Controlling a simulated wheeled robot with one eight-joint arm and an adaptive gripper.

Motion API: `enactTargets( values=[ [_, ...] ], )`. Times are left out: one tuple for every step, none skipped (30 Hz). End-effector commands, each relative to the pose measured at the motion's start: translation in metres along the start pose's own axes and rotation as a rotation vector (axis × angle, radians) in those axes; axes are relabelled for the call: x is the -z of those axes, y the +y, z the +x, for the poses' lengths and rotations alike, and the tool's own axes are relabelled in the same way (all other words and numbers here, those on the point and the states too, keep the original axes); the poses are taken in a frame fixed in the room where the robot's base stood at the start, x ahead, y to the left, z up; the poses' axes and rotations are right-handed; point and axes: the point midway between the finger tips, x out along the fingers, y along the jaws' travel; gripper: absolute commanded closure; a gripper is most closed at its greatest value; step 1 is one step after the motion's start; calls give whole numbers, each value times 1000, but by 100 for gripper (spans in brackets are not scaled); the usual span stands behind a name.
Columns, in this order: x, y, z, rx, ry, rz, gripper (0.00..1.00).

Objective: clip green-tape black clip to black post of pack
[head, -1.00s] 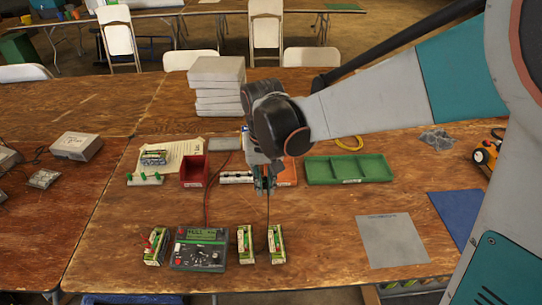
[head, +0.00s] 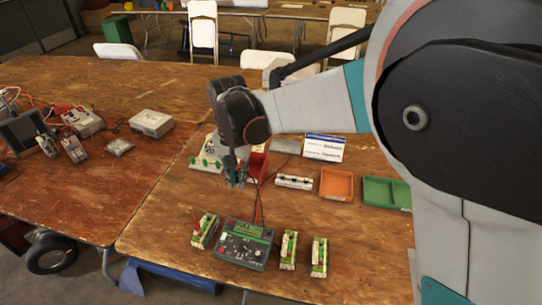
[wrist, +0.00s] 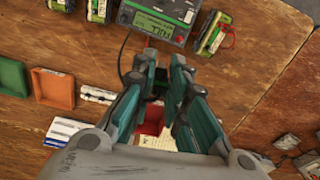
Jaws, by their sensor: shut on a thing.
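My gripper (head: 236,178) hangs over the table, behind the charger, pointing down. In the wrist view its fingers (wrist: 166,72) are closed around a small dark clip (wrist: 160,86), with a black lead running from it towards the charger (head: 245,243). The tape on the clip is too small to make out surely. The charger, with a lit green screen, also shows in the wrist view (wrist: 160,20). One green-and-cream pack (head: 205,231) stands left of it with red on top. Two more packs, the nearer one (head: 288,250) and the outer one (head: 319,257), stand to its right. Their post colours are unclear.
Behind the charger are a white strip (head: 294,182), an orange tray (head: 336,184), a green tray (head: 386,192) and a red bin (head: 258,165). Grey boxes and leads crowd the left table. Bare wood lies between gripper and packs.

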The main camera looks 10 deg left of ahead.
Motion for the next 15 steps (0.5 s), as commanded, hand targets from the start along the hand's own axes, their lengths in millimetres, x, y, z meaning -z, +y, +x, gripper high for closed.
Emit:
enactTargets(
  values=[
    [0,-13,0,0,0,-3,99],
    [1,-20,0,0,0,-3,99],
    [2,-29,0,0,0,-3,99],
    [3,-36,0,0,0,-3,99],
    [3,-43,0,0,0,-3,99],
    [4,-51,0,0,0,-3,99],
    [5,-58,0,0,0,-3,99],
    [5,-65,0,0,0,-3,99],
    [6,-74,0,0,0,-3,99],
    [6,-80,0,0,0,-3,99],
    [8,-86,0,0,0,-3,99],
    [8,-95,-1,0,0,-2,99],
    [8,-102,0,0,0,-2,99],
    [9,-108,0,0,0,-2,99],
    [10,-116,-1,0,0,-2,99]
  ],
)
